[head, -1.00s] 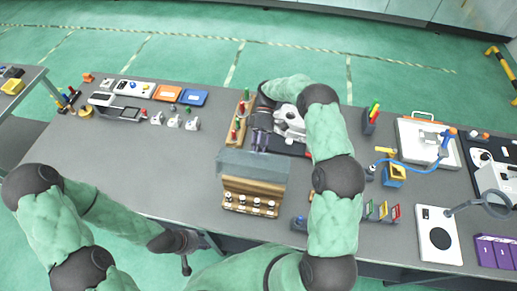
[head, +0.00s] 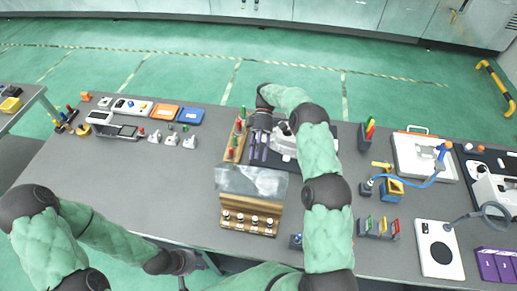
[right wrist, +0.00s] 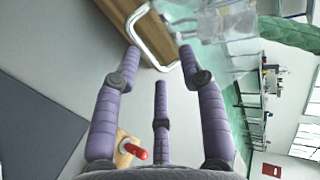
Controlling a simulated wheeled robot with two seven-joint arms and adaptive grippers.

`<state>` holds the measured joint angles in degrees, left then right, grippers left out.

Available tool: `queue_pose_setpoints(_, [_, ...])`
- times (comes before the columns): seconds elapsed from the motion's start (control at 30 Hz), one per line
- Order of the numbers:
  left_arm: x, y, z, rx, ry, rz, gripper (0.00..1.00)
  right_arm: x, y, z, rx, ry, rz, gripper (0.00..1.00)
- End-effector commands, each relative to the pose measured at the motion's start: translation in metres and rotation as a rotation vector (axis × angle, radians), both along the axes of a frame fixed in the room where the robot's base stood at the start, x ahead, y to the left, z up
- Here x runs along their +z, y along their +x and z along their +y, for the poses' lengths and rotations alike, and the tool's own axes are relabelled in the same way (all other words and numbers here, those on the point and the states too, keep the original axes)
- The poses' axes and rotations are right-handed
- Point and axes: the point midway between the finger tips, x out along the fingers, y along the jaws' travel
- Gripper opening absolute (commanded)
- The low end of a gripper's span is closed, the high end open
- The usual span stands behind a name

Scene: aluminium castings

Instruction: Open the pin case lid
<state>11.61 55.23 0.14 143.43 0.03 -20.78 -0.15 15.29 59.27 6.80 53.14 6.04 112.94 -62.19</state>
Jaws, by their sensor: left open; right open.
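The pin case (head: 248,213) is a wooden box with a clear lid (head: 250,181), in the middle of the bench. Several pins with white-ringed knobs line its front. I cannot tell whether the lid is raised. My right gripper (head: 258,153) is open, just behind the case. In the right wrist view its purple fingers (right wrist: 160,62) are spread and empty. A bent metal handle (right wrist: 152,38) on the wooden side is just beyond the fingertips, with the clear lid (right wrist: 222,28) beside it. My left gripper (head: 190,264) is open and low at the bench's front edge, away from the case.
A wooden rack with red and green pins (head: 235,140) stands close behind the case, left of my right gripper. A dark mat with a white device (head: 284,143) lies to the right. A small colored card holder (head: 378,228) is right of my right arm. The bench's left middle is clear.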

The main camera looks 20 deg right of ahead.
Motion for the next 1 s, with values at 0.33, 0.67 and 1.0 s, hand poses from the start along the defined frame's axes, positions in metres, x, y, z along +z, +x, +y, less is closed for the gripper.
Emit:
queue_pose_setpoints(0.33, [0.0, 0.0, 0.0, 0.0, 0.0, 0.0, 0.43, 0.005, 0.008, -0.006, 0.0, 0.0, 0.001, 0.41])
queue_pose_setpoints(0.67, [0.0, 0.0, 0.0, 0.0, 0.0, 0.0, 0.43, 0.007, 0.01, -0.007, 0.0, 0.0, 0.002, 0.41])
queue_pose_setpoints(1.0, [-0.002, 0.0, 0.0, 0.0, 0.0, 0.0, 0.43, 0.007, 0.009, -0.013, -0.029, -0.05, 0.006, 0.0])
